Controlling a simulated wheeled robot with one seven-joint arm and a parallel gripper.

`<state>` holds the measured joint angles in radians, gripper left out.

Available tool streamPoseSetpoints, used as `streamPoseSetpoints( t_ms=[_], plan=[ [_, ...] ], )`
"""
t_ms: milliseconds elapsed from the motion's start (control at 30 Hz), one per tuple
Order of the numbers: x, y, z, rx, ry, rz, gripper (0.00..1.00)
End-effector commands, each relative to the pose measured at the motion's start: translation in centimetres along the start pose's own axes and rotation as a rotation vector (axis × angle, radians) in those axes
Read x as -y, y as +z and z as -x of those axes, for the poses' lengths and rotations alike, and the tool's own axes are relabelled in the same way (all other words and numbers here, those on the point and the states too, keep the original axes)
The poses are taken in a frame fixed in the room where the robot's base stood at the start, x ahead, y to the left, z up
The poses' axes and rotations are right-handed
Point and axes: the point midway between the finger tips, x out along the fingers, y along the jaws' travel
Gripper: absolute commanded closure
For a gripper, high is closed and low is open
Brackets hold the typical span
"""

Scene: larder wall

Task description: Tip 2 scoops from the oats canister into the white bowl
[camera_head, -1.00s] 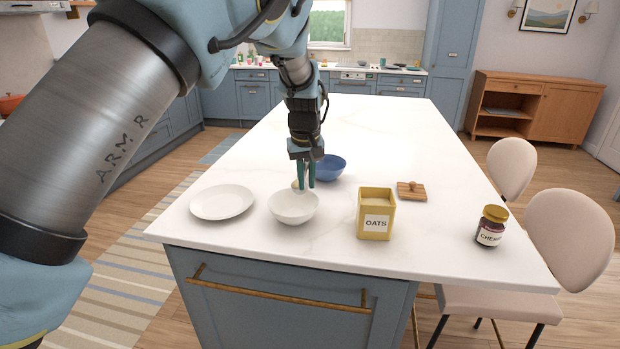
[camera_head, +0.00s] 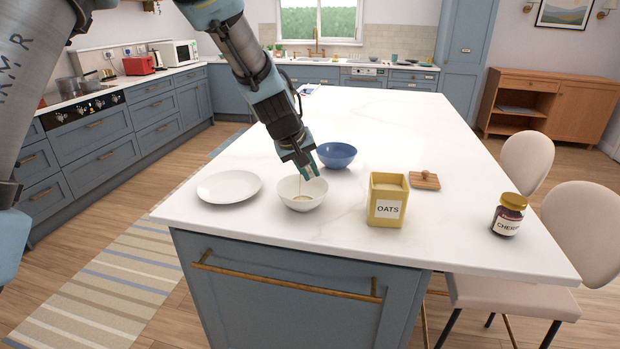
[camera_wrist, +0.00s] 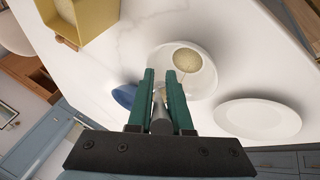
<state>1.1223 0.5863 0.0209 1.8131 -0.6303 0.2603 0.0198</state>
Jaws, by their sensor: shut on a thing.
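The oats canister (camera_head: 387,212) is a square yellow tub labelled OATS, uncovered, with pale oats inside; its corner shows in the wrist view (camera_wrist: 72,22). The white bowl (camera_head: 293,204) stands left of it. A round patch of oats (camera_wrist: 187,60) shows in the bowl (camera_wrist: 208,78). My gripper (camera_head: 310,172) is tilted just above the bowl's back right rim. Its green fingers (camera_wrist: 160,88) are shut on the grey handle of a scoop (camera_wrist: 160,118). The scoop's head is mostly hidden, so I cannot tell whether it holds oats.
A white plate (camera_head: 228,187) lies left of the bowl. A blue bowl (camera_head: 337,156) stands close behind my gripper. A wooden lid (camera_head: 425,181) lies right of the canister, and a cherry jar (camera_head: 508,216) stands near the right edge.

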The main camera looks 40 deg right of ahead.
Motion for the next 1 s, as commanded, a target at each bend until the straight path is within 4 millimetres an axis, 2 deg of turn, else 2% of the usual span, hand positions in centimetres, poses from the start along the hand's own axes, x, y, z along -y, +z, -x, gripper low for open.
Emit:
streamPoseSetpoints(
  t_ms=[1000],
  plan=[
    [0.90,0.58,-0.56,-0.059,0.101,0.014,1.00]
  ],
)
